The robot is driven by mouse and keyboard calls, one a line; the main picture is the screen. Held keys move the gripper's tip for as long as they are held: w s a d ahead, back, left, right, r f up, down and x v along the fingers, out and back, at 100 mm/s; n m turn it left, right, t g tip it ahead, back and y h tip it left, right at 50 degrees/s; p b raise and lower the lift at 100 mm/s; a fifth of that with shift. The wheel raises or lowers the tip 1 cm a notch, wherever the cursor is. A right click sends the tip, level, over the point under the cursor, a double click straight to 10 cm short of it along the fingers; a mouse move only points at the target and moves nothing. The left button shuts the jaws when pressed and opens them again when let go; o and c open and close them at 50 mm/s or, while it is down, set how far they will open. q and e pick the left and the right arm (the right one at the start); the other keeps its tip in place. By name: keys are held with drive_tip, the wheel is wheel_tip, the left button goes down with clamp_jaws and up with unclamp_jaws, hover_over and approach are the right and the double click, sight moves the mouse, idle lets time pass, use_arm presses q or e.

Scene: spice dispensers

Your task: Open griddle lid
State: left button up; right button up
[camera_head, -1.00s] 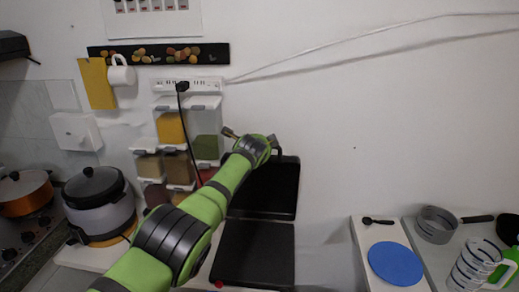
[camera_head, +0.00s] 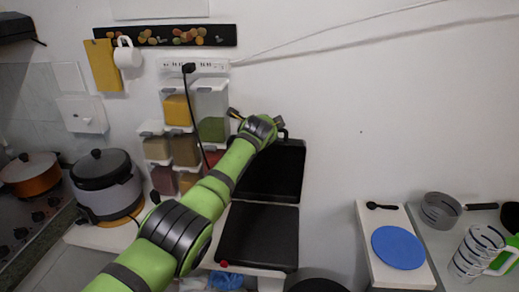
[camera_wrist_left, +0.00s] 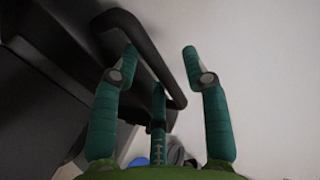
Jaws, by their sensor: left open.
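The black griddle stands against the wall in the head view. Its lid (camera_head: 285,172) is raised nearly upright, and its flat black base plate (camera_head: 258,238) lies in front. The lid's dark handle (camera_wrist_left: 150,48) shows as a bent bar in the left wrist view. My left gripper (camera_head: 257,118) is at the top edge of the lid. It also shows in the left wrist view (camera_wrist_left: 160,60), with its teal fingers apart and the handle bar between or close to them. I cannot tell whether they touch it. My arm hides the lid's left part. My right gripper is not in view.
Spice dispensers (camera_head: 212,112) hang on the wall left of the gripper, with a black cable in front. A rice cooker (camera_head: 105,185) stands to the left. A blue disc (camera_head: 398,247) lies on a white board at right. The wall right of the lid is clear.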

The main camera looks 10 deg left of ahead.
use_arm(q)
drive_tip(key=s+r, duration=0.1)
drive_tip(key=s, duration=1.3)
drive_tip(key=shift+a, duration=0.3)
